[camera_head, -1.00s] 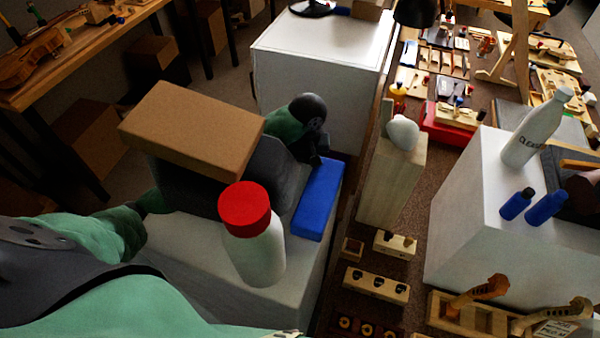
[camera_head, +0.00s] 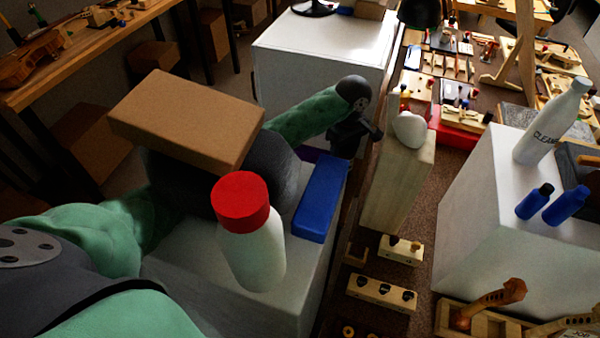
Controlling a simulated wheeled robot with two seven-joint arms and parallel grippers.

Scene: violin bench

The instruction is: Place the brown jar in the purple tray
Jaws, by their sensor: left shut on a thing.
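My left gripper (camera_head: 362,148) is dark and shows at the end of my green arm, behind the cardboard box and just past the far end of the blue box. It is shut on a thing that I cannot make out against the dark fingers. I cannot pick out the brown jar anywhere. A small strip of the purple tray (camera_head: 313,154) shows on the white table, between the grey rounded shape and the gripper. Most of the tray is hidden. My right gripper is not in view.
A white bottle with a red cap (camera_head: 250,235) and a blue box (camera_head: 321,198) stand on the near white table (camera_head: 190,262). A cardboard box (camera_head: 185,120) is close to my arm. A wooden block (camera_head: 398,185) bears a white rounded thing (camera_head: 410,129). A cleaner bottle (camera_head: 550,122) stands right.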

